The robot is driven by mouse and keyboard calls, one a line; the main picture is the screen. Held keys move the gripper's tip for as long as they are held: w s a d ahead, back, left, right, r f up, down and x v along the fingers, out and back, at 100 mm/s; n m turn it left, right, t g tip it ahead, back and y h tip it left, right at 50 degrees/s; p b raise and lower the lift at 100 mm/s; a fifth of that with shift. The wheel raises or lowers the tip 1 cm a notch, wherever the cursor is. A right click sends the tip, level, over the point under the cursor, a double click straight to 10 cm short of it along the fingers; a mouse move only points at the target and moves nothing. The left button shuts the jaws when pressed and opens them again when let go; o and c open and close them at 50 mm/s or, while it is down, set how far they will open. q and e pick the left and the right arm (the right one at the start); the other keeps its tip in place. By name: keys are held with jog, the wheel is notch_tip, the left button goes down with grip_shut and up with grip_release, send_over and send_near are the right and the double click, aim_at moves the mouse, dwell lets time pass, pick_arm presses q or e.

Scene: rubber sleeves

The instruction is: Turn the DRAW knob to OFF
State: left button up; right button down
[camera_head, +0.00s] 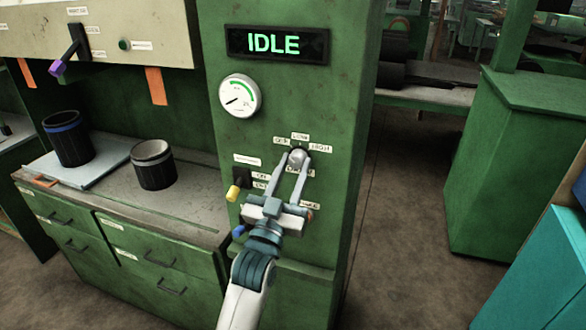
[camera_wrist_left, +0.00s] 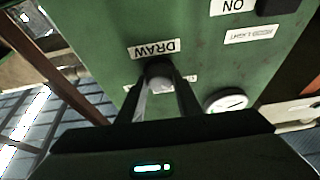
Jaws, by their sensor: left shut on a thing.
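The DRAW knob (camera_head: 298,158) is a small grey knob on the front of the green machine column. Labels OFF, LOW and HIGH are set around its top. My left gripper (camera_head: 298,165) reaches up from below, and its two fingers are shut on the knob, one on each side. In the left wrist view the knob (camera_wrist_left: 160,72) sits between my fingers, next to the DRAW label (camera_wrist_left: 155,49). The fingers hide part of the knob, and I cannot tell which label it points to. My right gripper is not in view.
A display (camera_head: 277,45) reading IDLE and a round gauge (camera_head: 239,96) are above the knob. A black switch (camera_head: 242,177) and a yellow knob (camera_head: 233,193) are just left of my gripper. Two dark sleeves (camera_head: 68,139) (camera_head: 153,165) stand on the bench at left.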

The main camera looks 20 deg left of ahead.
pick_arm(q)
jog(key=shift+n, duration=0.4)
jog(key=o, duration=1)
jog(key=shift+o, duration=0.2)
jog(key=shift+s+f, duration=0.25)
jog(key=shift+s, duration=0.15)
jog(key=b+v, duration=0.6)
jog(key=v, duration=1)
jog(key=shift+s+d+b, duration=0.2)
jog(key=shift+s+b, duration=0.05)
jog(key=shift+b, duration=0.05)
jog(key=shift+f, duration=0.15)
